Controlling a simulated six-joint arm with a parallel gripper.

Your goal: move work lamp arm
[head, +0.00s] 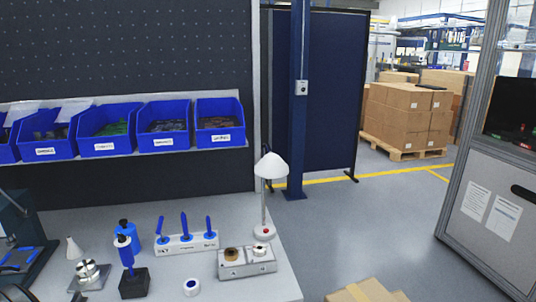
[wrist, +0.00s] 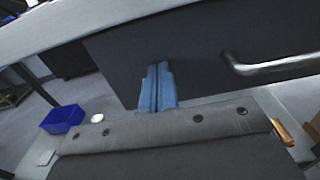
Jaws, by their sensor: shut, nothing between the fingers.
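The work lamp (head: 270,166) stands at the right end of the workbench in the head view. It has a white cone shade, a thin upright stem and a white base (head: 264,232) with a red button. My gripper (wrist: 157,72) shows in the wrist view as two blue fingers pressed together with nothing between them. It points at a dark panel with a metal handle (wrist: 270,66). I cannot make out the lamp in the wrist view, and the gripper cannot be made out in the head view, so their distance cannot be told.
Blue bins (head: 107,130) line the shelf behind. A blue bin (wrist: 62,118) shows in the wrist view.

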